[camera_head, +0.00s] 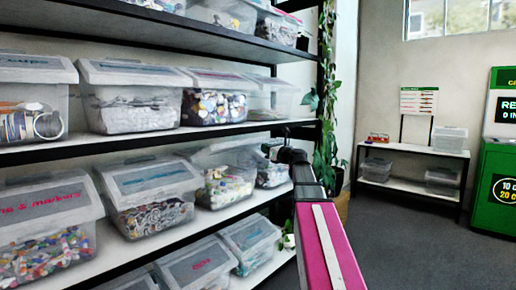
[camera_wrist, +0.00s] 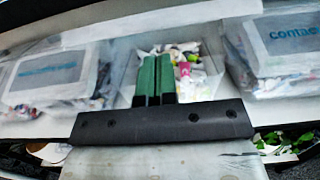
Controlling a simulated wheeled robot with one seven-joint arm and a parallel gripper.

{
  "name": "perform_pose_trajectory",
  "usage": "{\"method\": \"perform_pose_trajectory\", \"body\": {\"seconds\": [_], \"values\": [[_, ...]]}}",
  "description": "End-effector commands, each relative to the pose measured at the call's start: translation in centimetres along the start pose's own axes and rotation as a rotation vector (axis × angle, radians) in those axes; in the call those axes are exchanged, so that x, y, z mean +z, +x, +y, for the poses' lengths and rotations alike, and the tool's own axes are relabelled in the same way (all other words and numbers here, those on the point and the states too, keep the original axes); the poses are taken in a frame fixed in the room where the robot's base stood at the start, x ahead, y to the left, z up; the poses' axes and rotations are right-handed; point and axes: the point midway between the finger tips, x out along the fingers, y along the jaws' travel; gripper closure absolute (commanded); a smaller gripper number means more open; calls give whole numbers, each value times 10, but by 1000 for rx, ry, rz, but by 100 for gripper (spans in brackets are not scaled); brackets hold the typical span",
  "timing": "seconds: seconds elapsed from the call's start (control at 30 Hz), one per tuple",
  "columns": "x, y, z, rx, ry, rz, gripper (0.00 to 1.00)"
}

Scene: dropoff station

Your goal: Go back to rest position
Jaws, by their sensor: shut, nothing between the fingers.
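My gripper (camera_wrist: 154,62) shows in the wrist view with its two green fingers side by side, shut and empty. Its fingertips point at an open clear box (camera_wrist: 203,72) of mixed colourful pieces, and I cannot tell how far apart they are. In the head view my pink arm reaches forward to the middle shelf (camera_head: 262,197). The dark wrist end is beside the right end of that shelf, and the gripper (camera_head: 268,150) there is small and partly hidden.
Lidded clear boxes (camera_head: 152,190) fill the shelves left of my arm. A leafy plant (camera_head: 328,150) hangs close behind my wrist. A low white shelf (camera_head: 400,188) and a green machine (camera_head: 503,190) stand farther right. Grey floor (camera_head: 425,250) to the right is clear.

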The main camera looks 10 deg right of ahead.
Motion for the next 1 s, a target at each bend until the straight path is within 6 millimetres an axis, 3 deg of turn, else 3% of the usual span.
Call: {"method": "perform_pose_trajectory", "body": {"seconds": [0.1,0.3,0.37,0.47,0.57,0.73,1.0], "values": [[4,-20,1,-2,0,0,100],[6,-35,1,1,-2,2,100],[1,-36,3,3,-18,15,100],[-26,-36,12,20,-97,73,100],[-75,-36,29,63,-250,180,100],[-179,-46,68,220,-585,402,100],[-324,-96,131,635,-1087,669,100]]}}
